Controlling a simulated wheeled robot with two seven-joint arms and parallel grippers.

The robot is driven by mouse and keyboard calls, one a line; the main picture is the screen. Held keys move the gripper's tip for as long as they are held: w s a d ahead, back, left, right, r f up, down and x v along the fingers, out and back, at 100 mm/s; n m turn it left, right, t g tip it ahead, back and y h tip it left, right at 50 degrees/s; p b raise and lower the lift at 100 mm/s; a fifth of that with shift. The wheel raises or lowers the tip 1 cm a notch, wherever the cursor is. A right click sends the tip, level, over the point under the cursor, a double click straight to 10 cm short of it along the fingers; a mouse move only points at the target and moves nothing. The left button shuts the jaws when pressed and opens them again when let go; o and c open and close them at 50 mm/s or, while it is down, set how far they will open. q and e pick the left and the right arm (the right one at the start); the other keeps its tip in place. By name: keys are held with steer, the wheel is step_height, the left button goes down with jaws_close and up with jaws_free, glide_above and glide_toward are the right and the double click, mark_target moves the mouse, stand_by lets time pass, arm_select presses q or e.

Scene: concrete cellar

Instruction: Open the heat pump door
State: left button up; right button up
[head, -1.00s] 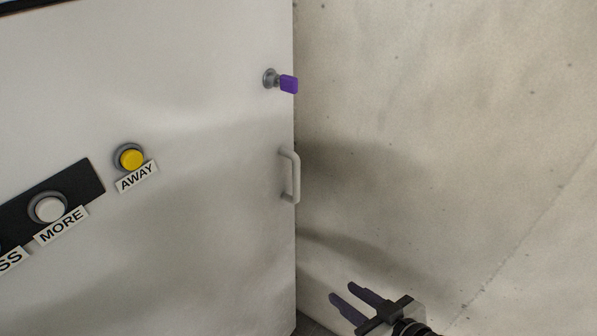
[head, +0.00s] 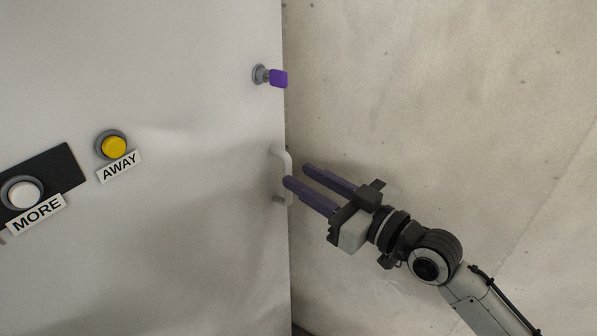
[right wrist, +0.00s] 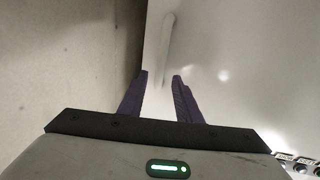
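The heat pump door (head: 190,240) is a pale grey panel on the left of the head view, and it looks shut. A pale bar handle (head: 288,165) stands near its right edge. My right gripper (head: 296,175) is open, its two purple fingers pointing left at the handle. One fingertip overlaps the handle's lower part in the head view. In the right wrist view the handle (right wrist: 167,38) lies ahead of the gap between the fingers (right wrist: 160,76), apart from them. A purple key (head: 278,78) sticks out of a lock above the handle. My left gripper is not in view.
A yellow button (head: 114,147) labelled AWAY and a white button (head: 22,193) labelled MORE sit on the panel at left. A concrete wall (head: 450,90) stands close on the right, behind my right arm.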

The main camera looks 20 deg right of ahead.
steer(key=shift+x, duration=1.25)
jaws_close()
